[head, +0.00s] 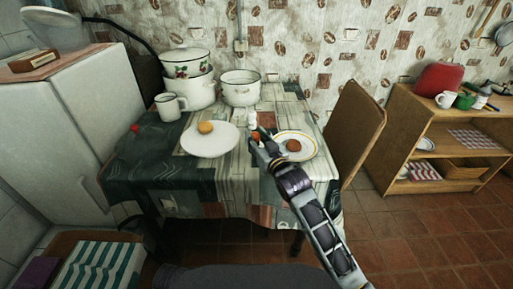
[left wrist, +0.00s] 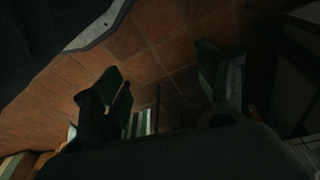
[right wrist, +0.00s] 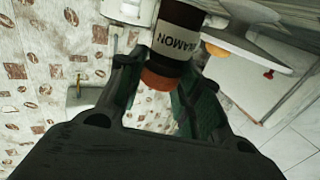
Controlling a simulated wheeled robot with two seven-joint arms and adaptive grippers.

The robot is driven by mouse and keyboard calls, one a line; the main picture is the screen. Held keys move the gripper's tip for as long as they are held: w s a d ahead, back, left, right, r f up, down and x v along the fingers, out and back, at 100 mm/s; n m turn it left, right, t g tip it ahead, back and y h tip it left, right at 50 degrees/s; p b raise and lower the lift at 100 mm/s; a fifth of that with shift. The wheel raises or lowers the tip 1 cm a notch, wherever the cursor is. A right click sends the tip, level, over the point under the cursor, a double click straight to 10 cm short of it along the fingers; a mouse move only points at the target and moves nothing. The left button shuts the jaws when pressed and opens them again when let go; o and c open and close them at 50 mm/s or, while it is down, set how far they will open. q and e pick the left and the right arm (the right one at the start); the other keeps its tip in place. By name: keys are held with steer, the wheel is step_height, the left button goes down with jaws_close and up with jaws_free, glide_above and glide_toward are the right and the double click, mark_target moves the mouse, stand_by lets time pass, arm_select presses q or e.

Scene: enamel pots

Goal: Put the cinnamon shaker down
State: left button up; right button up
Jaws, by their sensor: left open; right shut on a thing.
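The cinnamon shaker (right wrist: 175,44) is a dark cylinder with a white label and a reddish-brown end. Its label reads upside down in the right wrist view. My right gripper (right wrist: 160,78) is shut on it, with the reddish-brown end between the fingers. In the head view the right gripper (head: 257,138) is over the table between two plates, and mostly hides the shaker. I cannot tell whether the shaker touches the table. My left gripper (left wrist: 160,88) is open and empty, away from the table, with floor tiles behind it.
The table (head: 170,183) has a patterned cloth. A white plate (head: 222,149) with a yellow bun is left of the gripper; a rimmed plate (head: 311,151) with a brown item is right. A small white object (head: 251,119) stands just behind. Pots (head: 240,91) and a mug (head: 168,108) stand farther back.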

steer(key=shift+f, duration=0.6)
steer(key=shift+f+b, duration=0.5)
steer(key=shift+f, duration=0.8)
arm_select(q)
steer(key=shift+w+d+r+t, duration=0.1)
steer(key=shift+r+t, duration=0.05)
steer(key=shift+r, duration=0.35)
steer(key=shift+w+d+r+t, duration=0.1)
steer(key=shift+r+t, duration=0.05)
steer(key=shift+r, duration=0.3)
steer(key=shift+s, duration=0.1)
arm_select(e)
steer(key=shift+f, duration=0.1)
steer(key=o, duration=1.1)
steer(key=shift+c, duration=0.2)
arm_select(q)
steer(key=shift+s+f, duration=0.1)
steer(key=shift+f, duration=0.25)
steer(key=shift+r, duration=0.1)
